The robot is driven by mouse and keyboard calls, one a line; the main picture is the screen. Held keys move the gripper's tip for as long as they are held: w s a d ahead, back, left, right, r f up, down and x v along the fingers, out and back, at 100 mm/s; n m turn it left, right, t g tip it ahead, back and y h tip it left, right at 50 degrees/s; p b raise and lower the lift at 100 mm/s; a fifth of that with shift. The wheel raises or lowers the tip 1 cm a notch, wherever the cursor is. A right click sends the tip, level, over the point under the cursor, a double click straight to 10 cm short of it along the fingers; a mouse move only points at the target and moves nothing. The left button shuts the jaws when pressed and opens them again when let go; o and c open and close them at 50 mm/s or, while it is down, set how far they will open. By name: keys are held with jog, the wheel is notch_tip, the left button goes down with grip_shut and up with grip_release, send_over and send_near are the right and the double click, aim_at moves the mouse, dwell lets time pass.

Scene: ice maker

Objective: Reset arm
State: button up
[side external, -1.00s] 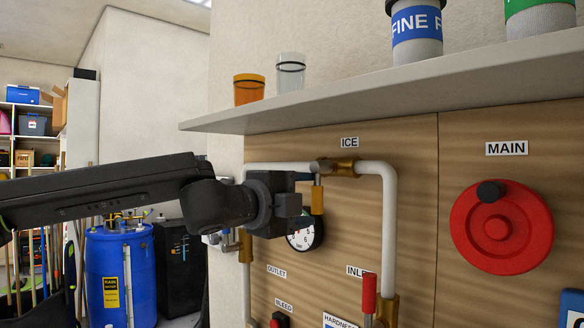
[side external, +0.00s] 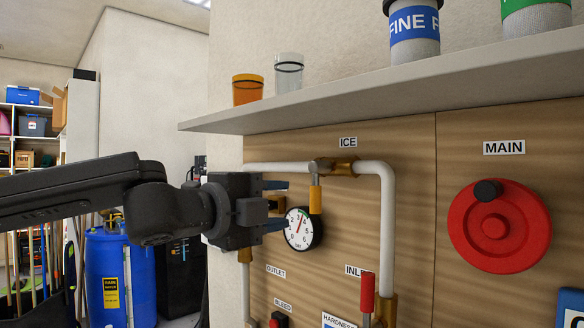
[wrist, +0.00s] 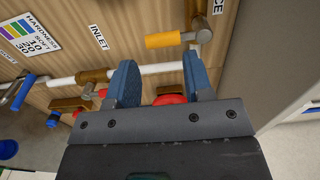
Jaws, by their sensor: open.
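My gripper (side external: 280,206) is open and empty in the side external view, its two blue fingers pointing right toward the pipework. It stands in front of the wooden panel, left of the ICE valve with its yellow handle (side external: 315,199), which hangs down from the white pipe. In this view a round pressure gauge (side external: 302,230) shows just right of the fingers. In the wrist view, the open blue fingers of my gripper (wrist: 160,75) have a gap between them, with the white pipe (wrist: 157,68) behind. The yellow handle also shows there (wrist: 163,40), beyond the fingertips.
A grey shelf (side external: 400,92) with an orange cup (side external: 247,90), a clear cup (side external: 288,75) and larger containers juts out above. A red MAIN wheel (side external: 499,227) is on the panel at right. A red INLET handle (side external: 367,292) is lower. A blue barrel (side external: 120,290) stands behind my arm.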

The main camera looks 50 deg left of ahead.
jog(key=shift+s, duration=0.1)
dwell(0.5)
jog(key=s+a+f+n+g, duration=0.1)
jog(key=s+f+n+g, duration=0.3)
jog(key=f, duration=0.5)
jog(key=s+a+f+n+g, duration=0.2)
jog(key=s+f+n+g, duration=0.2)
jog(key=s+f+n, duration=0.2)
jog(key=s+a+f+n+g, duration=0.2)
jog(key=s+f+n+g, duration=0.2)
jog(key=f+n, duration=0.4)
notch_tip(320, 180, down, 5)
jog(key=shift+s+f, duration=0.2)
jog(key=shift+s, duration=0.6)
